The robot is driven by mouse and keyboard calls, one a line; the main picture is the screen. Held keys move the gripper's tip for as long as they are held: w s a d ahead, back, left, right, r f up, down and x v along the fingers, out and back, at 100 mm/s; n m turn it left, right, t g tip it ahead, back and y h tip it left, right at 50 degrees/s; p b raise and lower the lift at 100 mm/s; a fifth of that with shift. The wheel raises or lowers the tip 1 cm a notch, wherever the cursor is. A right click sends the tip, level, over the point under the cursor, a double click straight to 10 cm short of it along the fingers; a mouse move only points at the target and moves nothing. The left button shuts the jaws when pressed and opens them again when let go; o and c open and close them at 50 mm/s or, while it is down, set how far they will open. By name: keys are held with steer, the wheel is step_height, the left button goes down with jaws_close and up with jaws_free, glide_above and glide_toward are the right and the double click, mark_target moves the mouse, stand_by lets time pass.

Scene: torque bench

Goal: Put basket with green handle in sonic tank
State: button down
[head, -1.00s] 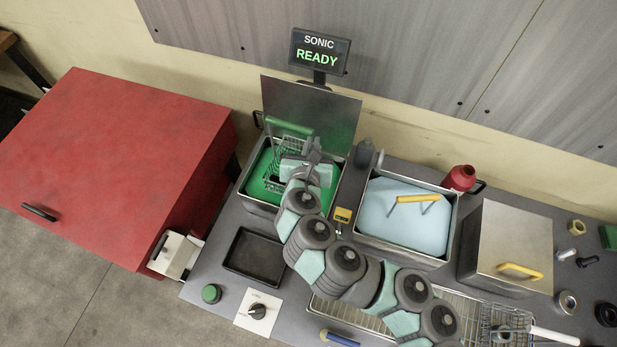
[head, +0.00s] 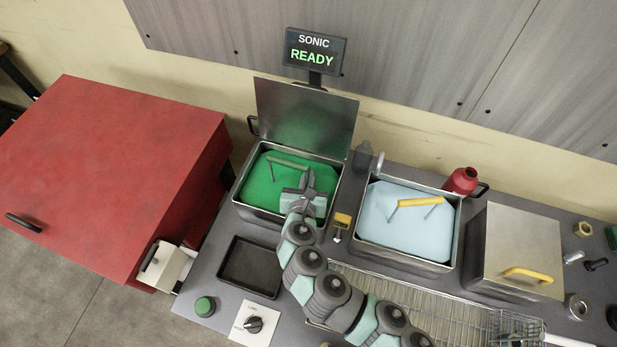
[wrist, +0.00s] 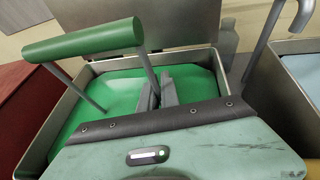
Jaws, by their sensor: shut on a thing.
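The sonic tank (head: 240,207) is an open steel tank full of green liquid, its lid (head: 307,118) raised behind it. The basket's green handle (head: 287,163) stands above the liquid in the tank, and its wire body is hidden under the surface. In the wrist view the handle (wrist: 85,40) is at upper left, on two grey posts. My gripper (head: 308,180) is over the tank, low at the liquid. In the wrist view its fingers (wrist: 160,92) are shut at the foot of the handle's right post; the exact grip point is hard to see.
A second tank (head: 400,256) with pale blue liquid and a yellow-handled basket (head: 407,202) stands to the right. The sign (head: 315,52) reads SONIC READY.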

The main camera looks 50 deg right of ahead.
steer(key=c, duration=2)
jaws_free()
steer(key=o, duration=0.4)
steer(key=shift+r, duration=0.2)
steer(key=p+v, duration=0.2)
steer(key=v, duration=0.9)
steer(key=shift+s+a+r+p, duration=0.15)
steer(key=shift+s+a+p, duration=0.15)
steer(key=shift+p, duration=0.1)
